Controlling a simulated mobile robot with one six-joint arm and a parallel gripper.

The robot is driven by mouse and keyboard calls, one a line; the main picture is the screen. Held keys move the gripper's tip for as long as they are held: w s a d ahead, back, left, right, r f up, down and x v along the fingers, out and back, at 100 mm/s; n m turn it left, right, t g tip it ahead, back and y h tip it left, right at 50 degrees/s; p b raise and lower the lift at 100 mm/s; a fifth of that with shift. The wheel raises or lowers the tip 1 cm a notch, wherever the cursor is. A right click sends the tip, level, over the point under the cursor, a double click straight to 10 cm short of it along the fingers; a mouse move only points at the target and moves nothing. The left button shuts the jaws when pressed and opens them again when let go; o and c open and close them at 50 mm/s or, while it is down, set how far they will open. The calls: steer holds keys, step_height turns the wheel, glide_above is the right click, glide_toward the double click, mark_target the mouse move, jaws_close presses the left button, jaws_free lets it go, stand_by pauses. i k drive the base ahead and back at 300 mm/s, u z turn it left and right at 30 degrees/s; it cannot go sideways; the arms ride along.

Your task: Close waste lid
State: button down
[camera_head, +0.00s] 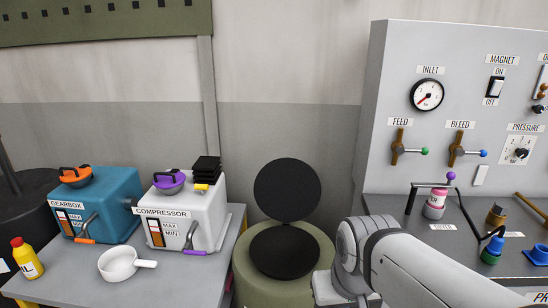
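The waste bin (310,234) is an olive-green drum standing on the floor between the table and the control panel. Its round black lid (287,189) stands up, tilted open at the back of the drum. Below it is a dark round opening (284,251) in the drum's top. My arm comes in from the lower right, and its white-grey joint is in front of the drum's right side, hiding part of it. My gripper is not visible in this view.
A grey table (83,277) at left holds a blue gearbox (115,189), a white compressor (205,222), a white pan (118,264) and a yellow bottle (27,259). The control panel (400,80) and its bench with small items stand at right. The wall behind the lid is bare.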

mark_target(286, 190)
steer(key=i, duration=1)
steer(key=u, duration=0.05)
